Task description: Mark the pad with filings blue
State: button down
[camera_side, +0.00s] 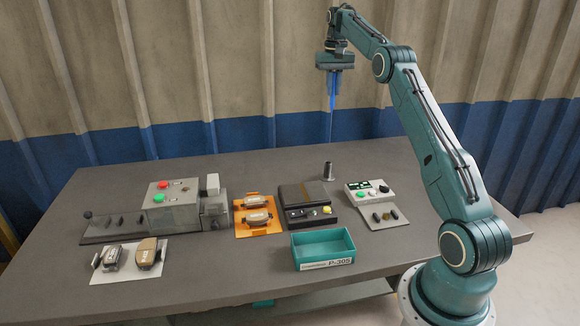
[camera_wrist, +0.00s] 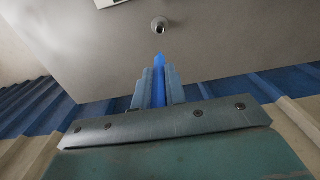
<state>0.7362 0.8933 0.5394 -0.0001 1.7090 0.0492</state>
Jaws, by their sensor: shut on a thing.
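My gripper (camera_side: 333,88) is raised above the back of the table, with its fingers pointing down. It is shut on a blue marker (camera_wrist: 159,72), which also shows in the side view as a thin blue stick (camera_side: 332,103). A small dark metal cup (camera_side: 328,171) stands on the table below it and shows in the wrist view (camera_wrist: 159,25), apart from the marker. Two brake pads (camera_side: 257,218) lie on the orange tray (camera_side: 242,231). A grey pad (camera_side: 113,257) and a brown pad (camera_side: 147,257) lie on the white sheet. Filings are too small to make out.
A grey machine (camera_side: 172,214) with red and green buttons stands at left. A dark box (camera_side: 305,194), a teal bin (camera_side: 322,249) labelled P-305 and a light control box (camera_side: 370,192) stand at centre and right. The table's back strip is mostly clear.

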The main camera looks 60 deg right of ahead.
jog(key=shift+w+r, duration=0.1)
jog(key=shift+r, duration=1.25)
